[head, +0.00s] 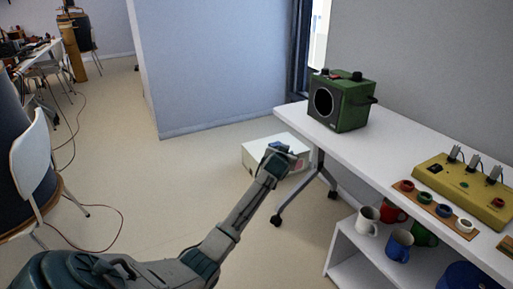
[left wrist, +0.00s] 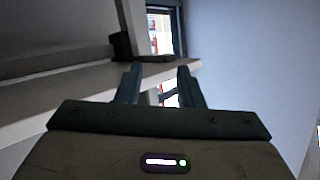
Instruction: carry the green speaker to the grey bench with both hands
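The green speaker (head: 353,103) stands upright at the far end of a white table (head: 378,150). Its black front with a round cone faces left, with dark knobs on top and a dark handle on its right side. My left gripper (head: 288,151) is in front of and below the speaker, left of the table edge and apart from both. In the left wrist view my left gripper (left wrist: 160,88) has its two fingers spread with nothing held between them. My right gripper is not in view. I cannot make out a grey bench.
A white box (head: 254,157) lies on the floor behind my left gripper. A yellow device (head: 462,186) and a rack of small rings (head: 424,198) are on the table. Mugs (head: 399,244) stand on a shelf below. A chair (head: 32,160) and cables are at left; the middle floor is clear.

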